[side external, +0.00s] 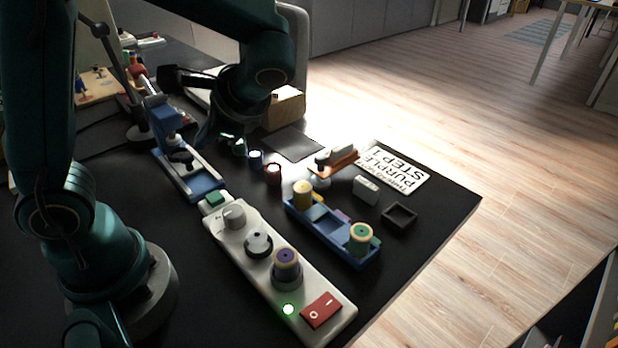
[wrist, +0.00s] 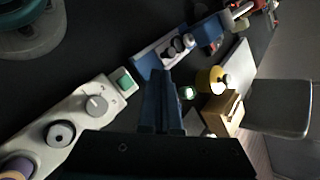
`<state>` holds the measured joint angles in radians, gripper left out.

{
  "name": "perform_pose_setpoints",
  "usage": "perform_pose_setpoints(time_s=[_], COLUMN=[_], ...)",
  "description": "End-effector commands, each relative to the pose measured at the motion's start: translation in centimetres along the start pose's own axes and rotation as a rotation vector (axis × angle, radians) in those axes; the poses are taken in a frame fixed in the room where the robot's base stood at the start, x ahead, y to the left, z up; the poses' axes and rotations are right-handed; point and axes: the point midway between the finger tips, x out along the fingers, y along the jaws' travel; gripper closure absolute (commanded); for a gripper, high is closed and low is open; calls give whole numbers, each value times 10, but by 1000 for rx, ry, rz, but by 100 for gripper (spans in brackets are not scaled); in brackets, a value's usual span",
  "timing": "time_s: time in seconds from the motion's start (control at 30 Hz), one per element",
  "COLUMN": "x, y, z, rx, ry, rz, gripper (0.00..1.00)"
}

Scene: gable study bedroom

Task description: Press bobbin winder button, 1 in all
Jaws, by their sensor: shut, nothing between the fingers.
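The white bobbin winder unit (side external: 228,240) lies on the black table in the side view. Along the unit are a grey dial (side external: 234,215), a dark round bobbin seat (side external: 259,244), a purple-topped spool (side external: 286,262), a lit green lamp (side external: 288,309) and a red rocker switch (side external: 321,310). My gripper (side external: 204,138) is shut and empty, above the table beyond the green button and apart from it. Its fingers also show in the wrist view (wrist: 163,76).
A blue-based device (side external: 203,185) stands close beyond the button. A blue tray (side external: 329,242) with thread spools lies right of the unit. Several small spools (side external: 273,173), a lettered card (side external: 388,168) and an empty dark square holder (side external: 400,217) are farther right.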

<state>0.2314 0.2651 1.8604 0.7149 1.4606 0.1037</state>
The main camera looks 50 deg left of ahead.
Motion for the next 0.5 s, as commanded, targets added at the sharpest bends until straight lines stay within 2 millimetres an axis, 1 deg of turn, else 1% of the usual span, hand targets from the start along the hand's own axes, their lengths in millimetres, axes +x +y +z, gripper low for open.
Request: perform_pose_setpoints(time_s=[0.13, 0.23, 0.5], x=[3, 9, 34], y=[2, 6, 25], z=[-2, -6, -24], rx=[1, 3, 4], ry=[-2, -3, -4], rz=[0, 0, 0], gripper=[100, 100, 100])
